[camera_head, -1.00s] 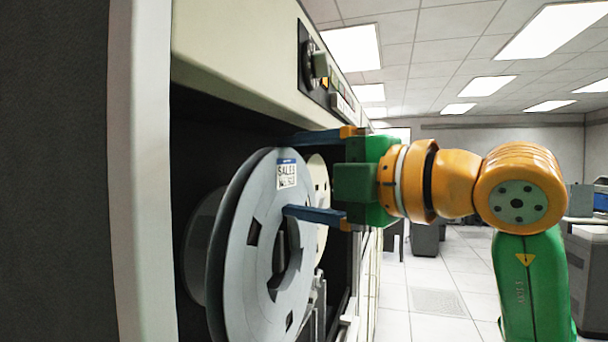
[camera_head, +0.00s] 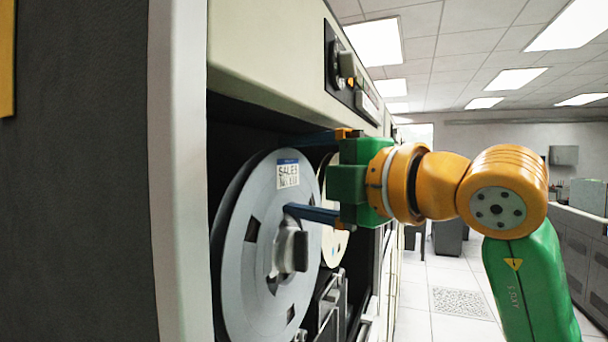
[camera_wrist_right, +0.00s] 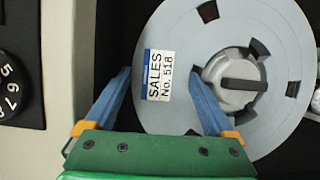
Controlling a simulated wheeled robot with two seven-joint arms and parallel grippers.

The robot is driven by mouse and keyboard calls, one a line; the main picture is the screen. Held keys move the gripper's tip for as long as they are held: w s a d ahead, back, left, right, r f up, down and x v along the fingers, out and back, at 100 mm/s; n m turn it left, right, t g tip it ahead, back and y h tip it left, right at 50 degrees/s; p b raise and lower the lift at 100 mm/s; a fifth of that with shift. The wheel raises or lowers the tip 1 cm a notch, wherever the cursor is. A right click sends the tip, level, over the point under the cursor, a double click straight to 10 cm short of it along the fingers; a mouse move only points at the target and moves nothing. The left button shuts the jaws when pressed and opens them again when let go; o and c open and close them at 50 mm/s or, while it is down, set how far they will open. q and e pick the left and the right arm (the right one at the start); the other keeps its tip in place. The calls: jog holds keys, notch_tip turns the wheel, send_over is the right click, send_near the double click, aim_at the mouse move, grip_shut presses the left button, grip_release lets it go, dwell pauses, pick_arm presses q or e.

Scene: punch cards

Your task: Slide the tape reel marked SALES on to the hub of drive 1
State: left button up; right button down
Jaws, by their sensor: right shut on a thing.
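The grey tape reel (camera_head: 245,300) bears a white and blue label reading SALES; the right wrist view shows it as SALES No. 518 on the reel (camera_wrist_right: 225,25). The reel stands upright in the drive's dark recess. The hub (camera_head: 292,250) shows through its centre hole, and it also shows in the right wrist view (camera_wrist_right: 233,84). The reel is around the hub; how fully it is seated I cannot tell. My right gripper (camera_head: 292,175) is shut on the reel beside the label, its blue fingers (camera_wrist_right: 160,72) either side of the label. My left gripper is out of view.
The drive's cream top panel (camera_head: 270,60) overhangs the recess and carries a knob (camera_head: 346,64). A pale second reel (camera_head: 335,240) is partly hidden behind the grey reel. The cabinet's light edge (camera_head: 180,180) stands at left.

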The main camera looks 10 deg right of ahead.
jog(key=shift+w+a, duration=0.25)
jog(key=shift+a, duration=0.1)
grip_release()
jog(key=shift+a, duration=0.1)
jog(key=shift+s+d, duration=0.2)
jog(key=shift+d, duration=0.05)
jog(key=s+d+b, duration=0.2)
jog(key=s+d, duration=0.3)
jog(key=d, duration=0.3)
jog(key=shift+s, duration=0.2)
jog(key=shift+a, duration=0.1)
